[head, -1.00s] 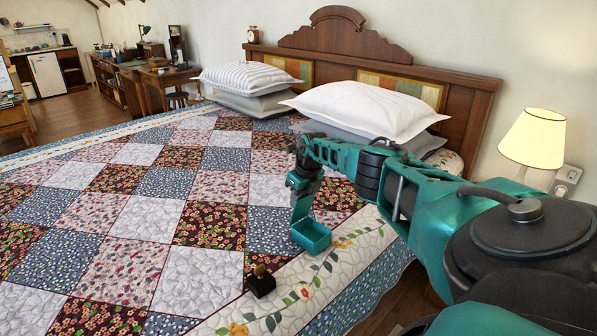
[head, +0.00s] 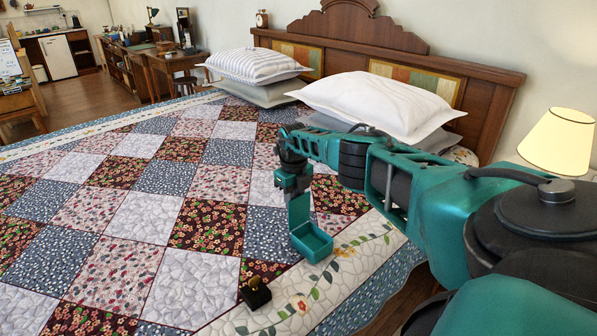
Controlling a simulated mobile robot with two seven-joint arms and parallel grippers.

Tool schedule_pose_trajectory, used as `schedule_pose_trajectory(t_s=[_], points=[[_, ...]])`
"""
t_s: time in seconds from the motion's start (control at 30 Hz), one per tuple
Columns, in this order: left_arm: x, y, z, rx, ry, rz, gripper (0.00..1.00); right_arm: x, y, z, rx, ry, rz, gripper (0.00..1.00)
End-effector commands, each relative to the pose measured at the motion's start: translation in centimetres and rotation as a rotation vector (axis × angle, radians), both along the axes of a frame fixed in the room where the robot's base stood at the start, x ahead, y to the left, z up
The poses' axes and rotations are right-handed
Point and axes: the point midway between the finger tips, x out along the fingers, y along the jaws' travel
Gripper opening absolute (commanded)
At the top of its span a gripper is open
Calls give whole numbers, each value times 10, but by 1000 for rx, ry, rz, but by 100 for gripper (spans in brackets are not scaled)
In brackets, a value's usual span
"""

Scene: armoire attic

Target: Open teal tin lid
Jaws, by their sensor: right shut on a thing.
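The teal tin (head: 313,245) sits on the bed quilt near its right border. Its box part is open at the top and its inside shows. The teal lid (head: 298,209) stands raised, about upright, at the left back edge of the box. My right gripper (head: 294,187) is above the tin, shut on the upper edge of the lid. The fingertips are small and partly hidden in this view. My left gripper is not in view.
A small dark box (head: 255,293) with a gold-coloured thing lies on the quilt (head: 190,220), left of and nearer than the tin. Pillows (head: 375,103) lie by the headboard (head: 500,95). A lit lamp (head: 558,140) stands at the right. The quilt left of the tin is clear.

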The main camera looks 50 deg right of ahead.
Motion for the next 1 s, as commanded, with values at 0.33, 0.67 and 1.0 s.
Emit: schedule_pose_trajectory(t_s=[0.33, 0.67, 1.0], points=[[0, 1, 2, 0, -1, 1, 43, -1, 5, -2, 1, 16, 0, 0], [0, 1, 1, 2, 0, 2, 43, -1, 5, -2, 2, 16, 1, 29], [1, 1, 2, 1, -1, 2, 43, 0, 4, -1, 2, 14, 0, 44]])
